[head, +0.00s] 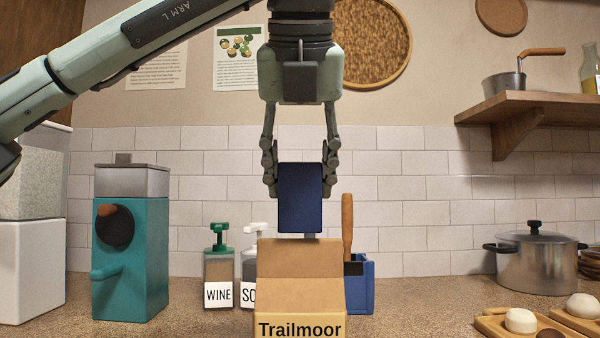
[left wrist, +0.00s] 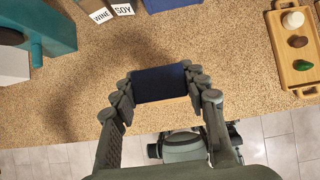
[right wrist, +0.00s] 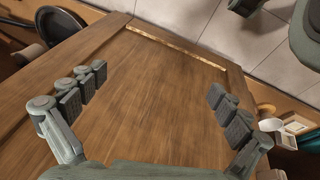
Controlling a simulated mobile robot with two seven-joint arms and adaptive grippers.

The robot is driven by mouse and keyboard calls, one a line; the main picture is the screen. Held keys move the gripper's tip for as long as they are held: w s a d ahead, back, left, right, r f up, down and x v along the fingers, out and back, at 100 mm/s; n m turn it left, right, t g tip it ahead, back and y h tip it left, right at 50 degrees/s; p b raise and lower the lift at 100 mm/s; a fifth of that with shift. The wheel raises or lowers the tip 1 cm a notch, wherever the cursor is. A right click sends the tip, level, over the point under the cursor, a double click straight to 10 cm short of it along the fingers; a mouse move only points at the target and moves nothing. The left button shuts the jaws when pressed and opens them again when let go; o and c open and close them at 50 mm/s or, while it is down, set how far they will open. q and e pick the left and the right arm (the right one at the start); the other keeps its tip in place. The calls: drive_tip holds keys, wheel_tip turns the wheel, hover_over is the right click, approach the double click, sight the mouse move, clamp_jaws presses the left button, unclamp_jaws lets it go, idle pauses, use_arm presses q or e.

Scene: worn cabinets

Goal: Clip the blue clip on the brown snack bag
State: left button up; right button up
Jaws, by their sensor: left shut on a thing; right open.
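The brown snack bag (head: 300,296), lettered "Trailmoor", stands upright on the counter at the bottom centre of the head view. The blue clip (head: 300,200) is directly above its top edge, held upright. Its lower end appears at or just above the bag's top; I cannot tell whether they touch. My left gripper (head: 299,172) points down and is shut on the clip, one finger on each side. The left wrist view also shows the clip (left wrist: 160,84) between the fingers. My right gripper (right wrist: 157,96) is open and empty, facing a wooden panel in the right wrist view.
Behind the bag stand a blue caddy (head: 360,285) and the wine (head: 218,270) and soy (head: 250,265) bottles. A teal grinder (head: 130,265) stands left. A pot (head: 540,262) and a wooden tray (head: 490,322) are right. Counter between caddy and pot is clear.

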sight(300, 196)
use_arm(q)
drive_tip(key=shift+f+b, duration=0.95)
drive_tip(key=shift+f, duration=0.35)
use_arm(e)
drive_tip(key=d+v, duration=0.1)
drive_tip(key=v, duration=0.4)
use_arm(q)
drive_tip(key=shift+f+b, duration=0.55)
drive_tip(key=shift+f, duration=0.1)
drive_tip(key=shift+f+b, duration=0.45)
drive_tip(key=shift+f, duration=0.05)
use_arm(e)
drive_tip(key=w+a+r+t+y, duration=0.1)
drive_tip(key=w+a+r+t, duration=0.2)
drive_tip(key=w, duration=0.4)
drive_tip(key=shift+a+r+n+t+y, duration=0.2)
drive_tip(key=shift+a+n+t+y, duration=0.15)
drive_tip(key=shift+a+t, duration=0.75)
drive_tip(key=shift+w+a+g, duration=0.1)
drive_tip(key=shift+a+g, duration=0.15)
drive_tip(key=shift+g, duration=0.05)
use_arm(q)
drive_tip(key=o, duration=1.3)
drive_tip(key=shift+o, duration=0.2)
drive_tip(key=shift+r, duration=0.1)
